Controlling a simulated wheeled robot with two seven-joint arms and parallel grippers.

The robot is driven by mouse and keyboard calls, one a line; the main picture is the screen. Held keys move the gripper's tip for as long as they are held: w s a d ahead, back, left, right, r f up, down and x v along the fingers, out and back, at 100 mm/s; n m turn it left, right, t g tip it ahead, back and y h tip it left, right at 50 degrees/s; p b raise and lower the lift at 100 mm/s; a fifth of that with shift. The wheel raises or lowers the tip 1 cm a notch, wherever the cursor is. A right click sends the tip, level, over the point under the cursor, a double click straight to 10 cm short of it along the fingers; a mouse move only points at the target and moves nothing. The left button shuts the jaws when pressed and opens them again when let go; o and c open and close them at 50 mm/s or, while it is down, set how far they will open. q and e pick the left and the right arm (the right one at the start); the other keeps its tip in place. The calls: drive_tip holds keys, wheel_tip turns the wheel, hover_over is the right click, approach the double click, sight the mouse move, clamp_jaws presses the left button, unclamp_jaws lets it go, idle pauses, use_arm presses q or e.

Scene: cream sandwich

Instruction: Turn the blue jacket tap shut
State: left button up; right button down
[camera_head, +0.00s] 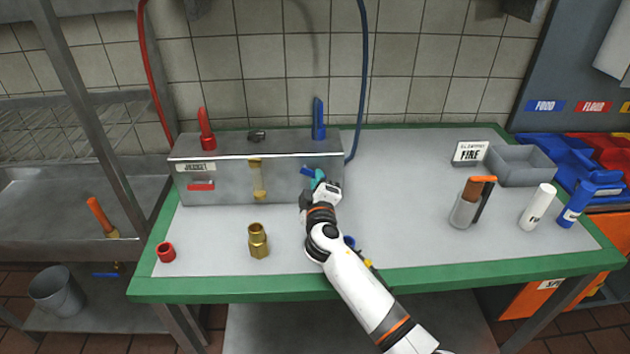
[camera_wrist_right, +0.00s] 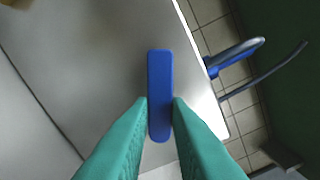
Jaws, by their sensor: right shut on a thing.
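The blue jacket tap (camera_head: 306,171) is on the right part of the front face of the grey metal jacket box (camera_head: 225,190). In the right wrist view its handle is a flat blue bar (camera_wrist_right: 160,85), with its lower part between the teal fingertips. My right gripper (camera_head: 317,180) is shut on this blue handle; in the right wrist view the fingers (camera_wrist_right: 160,112) touch both its sides. In the head view the gripper hides part of the tap. A red tap handle (camera_head: 201,187) lies level on the left of the same face. My left gripper is not in view.
A metal cup (camera_head: 463,211), white bottle (camera_head: 537,207) and grey tray (camera_head: 520,167) stand to the right.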

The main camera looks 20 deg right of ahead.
drive_tip(key=n+p, duration=0.1)
drive_tip(key=n, duration=0.1)
drive_tip(key=r+n+p, duration=0.1)
drive_tip(key=n, duration=0.2)
drive_tip(key=shift+d+r, duration=0.2)
drive_tip(key=shift+n, duration=0.3)
drive_tip(key=c, duration=1.4)
unclamp_jaws()
drive_tip(key=shift+o, duration=0.2)
drive_tip(key=shift+s, duration=0.15)
drive_tip(key=b+v, duration=0.1)
drive_tip(key=v, duration=1.1)
drive_tip(key=shift+r, duration=0.1)
